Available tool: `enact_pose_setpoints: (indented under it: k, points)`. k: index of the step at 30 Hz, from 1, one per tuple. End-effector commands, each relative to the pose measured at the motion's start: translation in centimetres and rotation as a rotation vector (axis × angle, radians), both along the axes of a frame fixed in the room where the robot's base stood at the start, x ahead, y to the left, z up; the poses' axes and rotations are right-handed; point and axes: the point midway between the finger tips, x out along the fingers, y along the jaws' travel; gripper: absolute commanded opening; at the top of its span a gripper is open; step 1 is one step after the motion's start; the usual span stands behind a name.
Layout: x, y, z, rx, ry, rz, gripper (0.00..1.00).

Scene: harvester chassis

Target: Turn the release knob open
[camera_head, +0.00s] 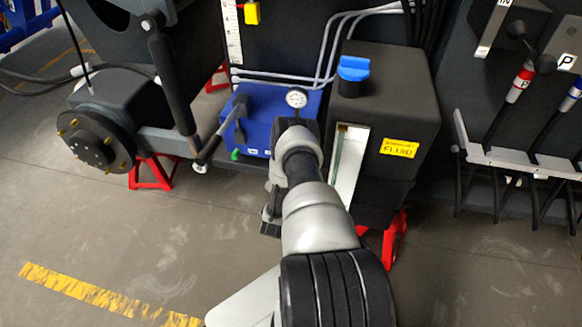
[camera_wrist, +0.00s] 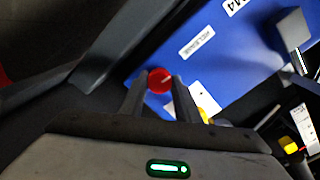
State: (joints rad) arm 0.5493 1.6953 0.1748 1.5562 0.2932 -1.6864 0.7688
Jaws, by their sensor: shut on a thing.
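The red release knob (camera_wrist: 159,80) is in the wrist view, on the face of the blue box (camera_wrist: 225,55), with a white mark across it. A label (camera_wrist: 197,40) beside it appears to read "RELEASE". My gripper (camera_wrist: 160,86) has one finger on each side of the knob and is shut on it. In the head view, the blue box (camera_head: 257,118) stands low in the middle. My arm hides the knob there, and my fingertips do not show.
A grey lever (camera_head: 228,125) and a round gauge (camera_head: 296,98) are at the blue box. A dark fluid tank (camera_head: 418,110) with a blue cap (camera_head: 354,68) stands to its right. A wheel hub (camera_head: 97,140) is at left. The floor (camera_head: 110,235) in front is clear.

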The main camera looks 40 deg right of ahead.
Motion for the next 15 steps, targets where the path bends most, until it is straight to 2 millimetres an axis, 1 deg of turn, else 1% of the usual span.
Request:
enact_pose_setpoints:
  k: [2,15]
  points:
    - [0.27,0.04,0.09,-0.049,0.051,0.005,0.07]
    - [0.33,0.05,0.08,-0.323,0.368,0.003,0.07]
